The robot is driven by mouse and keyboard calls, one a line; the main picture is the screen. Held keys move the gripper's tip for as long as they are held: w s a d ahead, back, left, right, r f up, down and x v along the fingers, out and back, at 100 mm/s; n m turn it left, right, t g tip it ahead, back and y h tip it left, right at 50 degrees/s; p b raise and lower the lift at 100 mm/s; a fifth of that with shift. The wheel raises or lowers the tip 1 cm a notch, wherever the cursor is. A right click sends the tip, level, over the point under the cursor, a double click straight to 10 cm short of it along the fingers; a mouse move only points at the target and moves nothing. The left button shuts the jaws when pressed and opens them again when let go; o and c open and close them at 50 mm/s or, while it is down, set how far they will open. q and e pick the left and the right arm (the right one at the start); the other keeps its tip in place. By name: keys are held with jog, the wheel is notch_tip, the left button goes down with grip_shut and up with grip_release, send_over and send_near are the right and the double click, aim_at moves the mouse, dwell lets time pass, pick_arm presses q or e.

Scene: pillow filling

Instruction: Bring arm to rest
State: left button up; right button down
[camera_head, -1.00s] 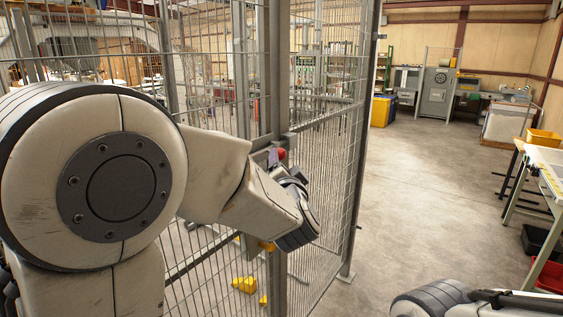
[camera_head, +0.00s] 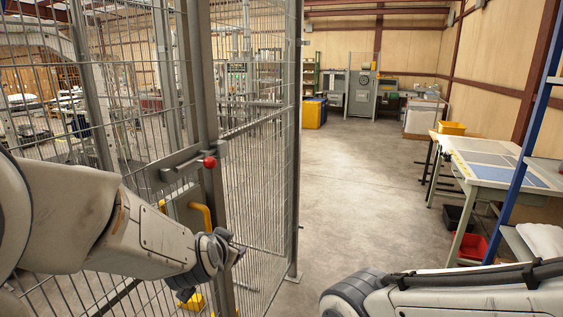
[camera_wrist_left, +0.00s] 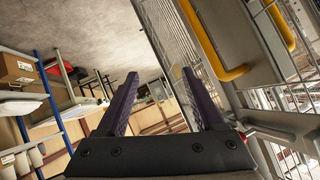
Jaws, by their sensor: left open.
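My left arm (camera_head: 110,225) comes in from the left, low in the head view, in front of the mesh fence. My left gripper (camera_head: 238,252) is at its end, beside the fence gate's post and below the red knob (camera_head: 209,162). In the left wrist view, the two dark fingers (camera_wrist_left: 160,76) stand apart with nothing between them. My right arm (camera_head: 450,292) lies across the lower right of the head view. Its gripper is not seen.
A yellow handle (camera_head: 201,214) is on the gate close to my left gripper; it also shows in the left wrist view (camera_wrist_left: 235,74). A worktable (camera_head: 490,172) and blue shelf frame (camera_head: 525,140) stand at right. The middle floor (camera_head: 355,200) is clear.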

pick_arm(q)
jog(key=s+a+f+n+g, duration=0.2)
jog(key=s+f+n+g, duration=0.15)
jog(key=s+f, duration=0.35)
jog(key=s+a+f+n+g, duration=0.25)
jog(key=s+f+g, duration=0.25)
jog(key=s, duration=0.4)
jog(key=s+d+r+m+g, duration=0.1)
jog(key=s+d+r+m, duration=0.2)
jog(key=s+d, duration=0.3)
jog(key=s+d+r+m+g, duration=0.2)
jog(key=s+d+r+m, duration=0.1)
jog(key=s+d+m, duration=0.2)
jog(key=s+d, duration=0.2)
jog(key=shift+s+d+h, duration=0.2)
jog(key=shift+s+h, duration=0.1)
jog(key=shift+h, duration=0.1)
jog(key=shift+r, duration=0.1)
